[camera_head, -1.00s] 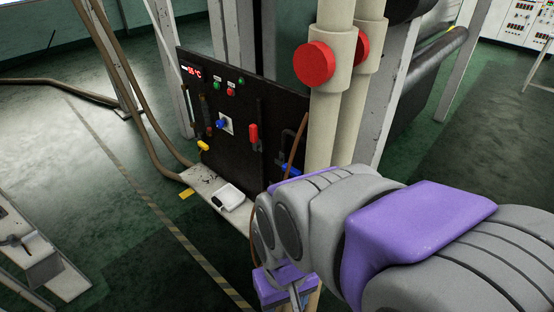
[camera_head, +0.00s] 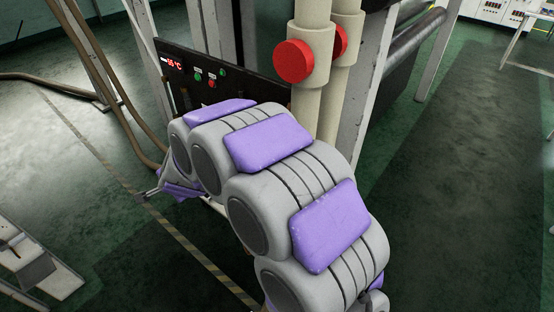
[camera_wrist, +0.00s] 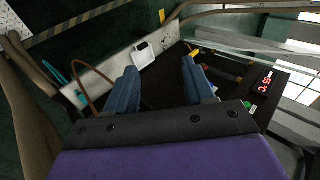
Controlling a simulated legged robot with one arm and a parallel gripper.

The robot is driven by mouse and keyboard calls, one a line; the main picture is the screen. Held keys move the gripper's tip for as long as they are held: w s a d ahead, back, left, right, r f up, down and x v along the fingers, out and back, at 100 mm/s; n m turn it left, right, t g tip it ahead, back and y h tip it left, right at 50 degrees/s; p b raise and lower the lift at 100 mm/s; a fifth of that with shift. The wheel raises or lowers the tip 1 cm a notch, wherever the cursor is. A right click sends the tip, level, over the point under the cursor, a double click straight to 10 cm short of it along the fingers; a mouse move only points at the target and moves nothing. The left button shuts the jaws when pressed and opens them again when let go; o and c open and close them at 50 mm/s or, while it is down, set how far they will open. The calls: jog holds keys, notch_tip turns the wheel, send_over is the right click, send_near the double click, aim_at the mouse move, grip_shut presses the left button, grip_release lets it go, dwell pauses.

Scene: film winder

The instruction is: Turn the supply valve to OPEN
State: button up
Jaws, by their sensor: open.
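My gripper (camera_wrist: 159,64) is open in the wrist view, its two blue fingers apart with nothing seen between them. It faces the black control panel (camera_wrist: 160,92), which fills the space behind and between the fingers. In the head view my arm covers most of the panel (camera_head: 262,88), so only its top part shows. I cannot make out which part is the supply valve; the panel's lower controls are hidden in the head view. A small yellow part (camera_wrist: 193,50) shows just beyond the right finger in the wrist view.
A red temperature display (camera_head: 173,65) and green and red buttons (camera_head: 212,77) sit at the panel's top. Pale pipes with a red round cap (camera_head: 294,61) stand right of it. A white device (camera_wrist: 145,52) lies on the light ledge. Brown hoses (camera_head: 105,80) run at left.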

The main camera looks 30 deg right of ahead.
jog(key=w+d+f+m+t+h+p, duration=0.1)
jog(key=w+d+f+m+h+p, duration=0.1)
jog(key=w+d+f+m+h, duration=0.65)
jog(key=s+d+f+m+g+h+p, duration=0.1)
jog(key=s+d+f+m+g+h, duration=0.2)
jog(key=s+d+m+h, duration=0.7)
jog(key=shift+n, duration=0.55)
jog(key=x, duration=1.8)
jog(key=shift+s+d+r, duration=0.1)
jog(key=shift+s+d, duration=0.2)
jog(key=shift+d, duration=0.05)
jog(key=shift+c, duration=0.4)
grip_shut()
